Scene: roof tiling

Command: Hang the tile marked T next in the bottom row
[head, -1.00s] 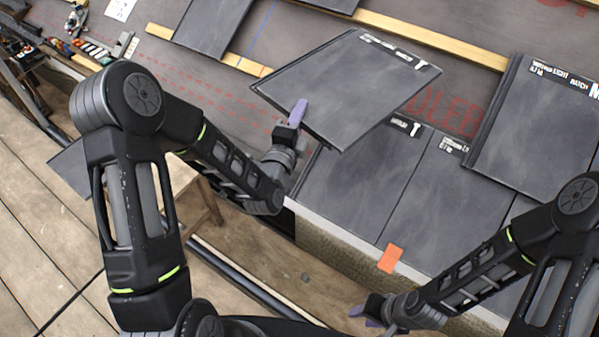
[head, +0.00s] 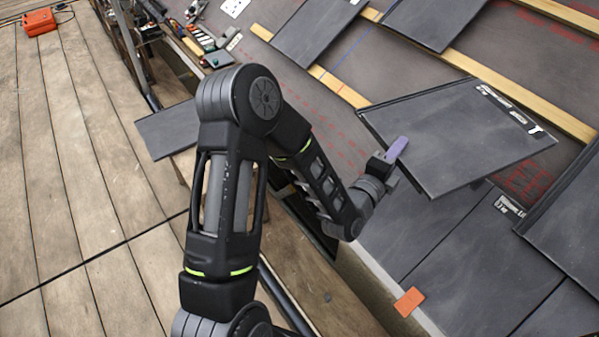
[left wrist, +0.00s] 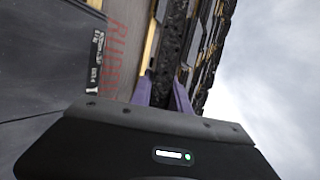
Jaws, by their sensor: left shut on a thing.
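The tile marked T (head: 455,140) is a dark grey slab with white lettering along its upper right edge. My left gripper (head: 394,152) is shut on its left edge and holds it, tilted, in front of the roof. In the left wrist view its purple fingers (left wrist: 163,93) pinch the tile's dark edge (left wrist: 171,50). The bottom row's laid tiles (head: 455,265) lie below and right of the held tile, which overlaps part of them in the picture. Whether it touches them cannot be told. My right gripper is out of view.
Wooden battens (head: 440,52) cross the grey underlay, with other tiles (head: 310,35) higher up. An orange tag (head: 409,302) is at the bottom row's lower edge. Another dark tile (head: 168,130) lies left of my arm. Plank decking (head: 75,200) is clear at left; an orange case (head: 48,21) stands there.

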